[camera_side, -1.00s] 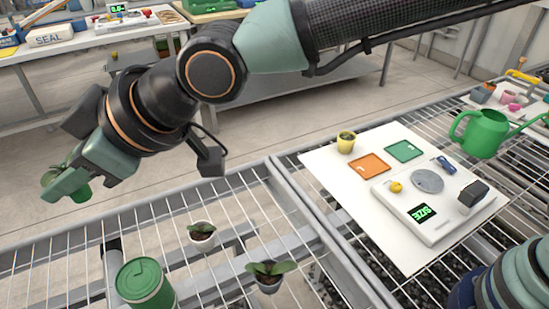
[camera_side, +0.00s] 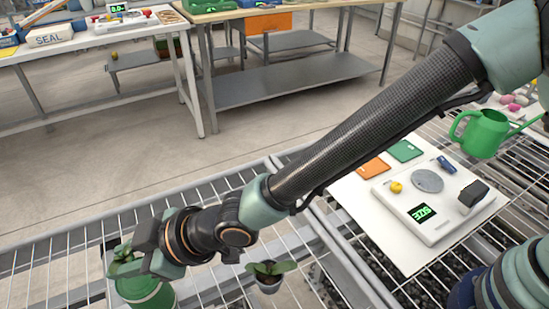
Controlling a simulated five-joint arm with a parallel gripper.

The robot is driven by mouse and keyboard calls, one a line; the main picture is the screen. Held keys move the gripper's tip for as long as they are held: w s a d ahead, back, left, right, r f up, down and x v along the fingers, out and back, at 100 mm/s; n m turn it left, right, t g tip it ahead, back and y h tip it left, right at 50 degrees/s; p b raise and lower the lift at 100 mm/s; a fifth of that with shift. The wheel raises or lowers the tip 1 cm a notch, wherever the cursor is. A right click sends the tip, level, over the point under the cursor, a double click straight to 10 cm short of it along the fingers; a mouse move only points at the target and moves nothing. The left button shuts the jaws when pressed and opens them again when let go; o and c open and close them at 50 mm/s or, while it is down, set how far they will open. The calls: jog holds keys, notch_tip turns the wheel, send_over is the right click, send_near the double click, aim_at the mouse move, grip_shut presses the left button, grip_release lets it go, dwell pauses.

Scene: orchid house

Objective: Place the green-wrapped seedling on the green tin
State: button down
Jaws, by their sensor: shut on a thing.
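My gripper (camera_side: 142,258) is at the lower left, shut on the green-wrapped seedling (camera_side: 124,263). The seedling's green leaves and part of its wrap show at the left of the jaws; the jaws hide the rest. The green tin (camera_side: 146,292) stands on the wire bench directly below, and its upper part is largely covered by the gripper and seedling. The seedling is over or at the tin's top; I cannot tell whether it touches the lid.
A potted seedling (camera_side: 267,277) stands close right of the tin, under my arm. A white board carries a scale (camera_side: 432,205), an orange square (camera_side: 373,169) and a green square (camera_side: 405,150). A green watering can (camera_side: 484,133) stands at the right. The wire bench left of the tin is clear.

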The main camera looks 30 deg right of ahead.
jog(key=shift+f, duration=0.7)
jog(key=c, duration=0.6)
grip_release()
jog(key=shift+f, duration=0.1)
